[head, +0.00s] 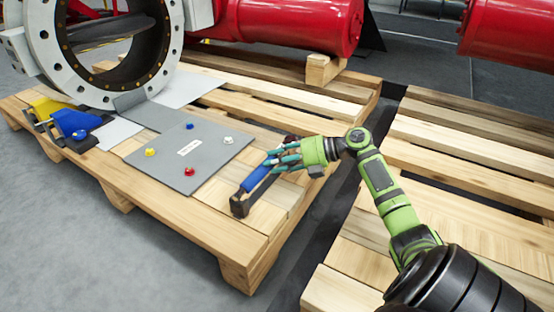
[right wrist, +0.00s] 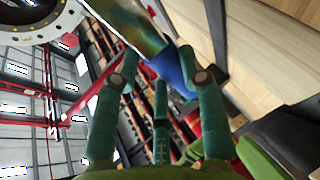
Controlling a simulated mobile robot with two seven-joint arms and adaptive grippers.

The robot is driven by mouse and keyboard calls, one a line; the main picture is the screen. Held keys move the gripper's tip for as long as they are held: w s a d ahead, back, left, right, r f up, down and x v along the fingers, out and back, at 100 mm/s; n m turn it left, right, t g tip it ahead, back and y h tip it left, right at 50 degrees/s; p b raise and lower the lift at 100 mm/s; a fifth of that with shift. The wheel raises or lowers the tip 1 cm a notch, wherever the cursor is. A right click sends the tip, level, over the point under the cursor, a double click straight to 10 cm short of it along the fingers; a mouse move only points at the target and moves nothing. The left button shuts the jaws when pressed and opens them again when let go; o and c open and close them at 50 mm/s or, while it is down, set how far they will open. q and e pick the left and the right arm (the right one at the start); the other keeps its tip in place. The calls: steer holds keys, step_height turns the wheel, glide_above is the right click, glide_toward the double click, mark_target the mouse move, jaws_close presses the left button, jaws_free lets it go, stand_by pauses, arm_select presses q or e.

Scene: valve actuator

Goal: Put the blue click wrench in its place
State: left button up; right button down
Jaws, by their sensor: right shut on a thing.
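The blue click wrench (head: 256,179) has a blue handle and dark ends. It is near the front right corner of the near pallet, slanting from lower left to upper right. My right gripper (head: 273,161) is shut on its upper part; the fingers hide some of it. I cannot tell whether its lower dark end touches the boards. In the right wrist view, a blue part of the wrench (right wrist: 172,72) shows between the green fingers (right wrist: 158,62). My left gripper is not in view.
A grey board (head: 165,165) with coloured knobs lies on the near pallet (head: 215,232). Yellow and blue pieces on a dark holder (head: 75,145) sit at the left edge. A large flanged valve ring (head: 165,70) stands behind. A dark gap separates the right pallet (head: 455,185).

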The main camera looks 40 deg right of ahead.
steer(key=shift+f, duration=0.7)
steer(key=c, duration=0.6)
jaws_free()
steer(key=shift+c, duration=0.2)
steer(key=shift+f, duration=0.2)
steer(key=v, duration=1.2)
steer(key=shift+r, duration=0.15)
